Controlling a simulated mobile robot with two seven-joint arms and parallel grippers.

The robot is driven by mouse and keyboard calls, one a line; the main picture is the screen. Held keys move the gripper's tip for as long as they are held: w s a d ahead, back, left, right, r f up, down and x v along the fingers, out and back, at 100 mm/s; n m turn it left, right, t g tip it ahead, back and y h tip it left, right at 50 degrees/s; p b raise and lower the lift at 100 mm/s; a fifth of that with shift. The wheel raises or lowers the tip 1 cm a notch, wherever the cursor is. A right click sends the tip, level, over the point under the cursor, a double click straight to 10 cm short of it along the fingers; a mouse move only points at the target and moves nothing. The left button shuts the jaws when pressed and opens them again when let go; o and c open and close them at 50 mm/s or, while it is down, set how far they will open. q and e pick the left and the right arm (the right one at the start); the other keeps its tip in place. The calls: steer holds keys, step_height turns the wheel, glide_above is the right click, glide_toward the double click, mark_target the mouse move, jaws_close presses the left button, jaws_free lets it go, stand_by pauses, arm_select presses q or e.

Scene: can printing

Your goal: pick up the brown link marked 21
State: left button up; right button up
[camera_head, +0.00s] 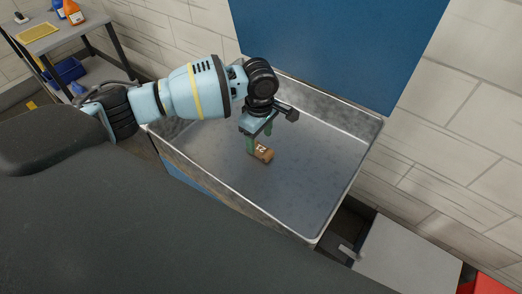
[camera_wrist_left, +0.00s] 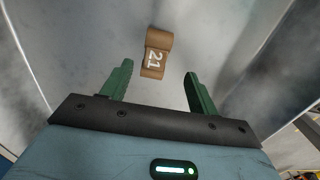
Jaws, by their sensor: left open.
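The brown link (camera_head: 264,153) with the white mark 21 lies on the floor of the metal tray (camera_head: 310,181). In the left wrist view the link (camera_wrist_left: 158,42) sits beyond the fingertips, between their lines, with its 21 visible. My left gripper (camera_head: 259,138) is over the tray beside the link, with its green fingers pointing down. In the left wrist view its fingers (camera_wrist_left: 158,76) are apart with nothing between them. Part of the link is hidden behind a finger in the head view. My right gripper does not show.
The tray has raised walls on all sides, and its floor is otherwise bare. A blue panel (camera_head: 335,45) stands behind it. A shelf (camera_head: 58,38) with bottles is at the top left. A grey box-like surface (camera_head: 408,258) is at the lower right.

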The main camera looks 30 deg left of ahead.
mark_target(262, 149)
arm_select(q)
steer(key=shift+w+d+f+b, duration=0.15)
steer(key=shift+f+b, duration=0.1)
steer(key=shift+f, duration=1.05)
steer(key=shift+w+f+b, duration=0.15)
steer(key=shift+f+b, duration=0.05)
steer(key=shift+f, duration=1.1)
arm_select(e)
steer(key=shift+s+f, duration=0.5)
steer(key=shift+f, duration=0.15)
arm_select(q)
steer(key=shift+c, duration=0.4)
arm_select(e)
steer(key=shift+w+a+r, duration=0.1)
arm_select(q)
steer(key=c, duration=1)
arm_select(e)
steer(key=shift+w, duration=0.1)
arm_select(q)
steer(key=shift+r, duration=0.1)
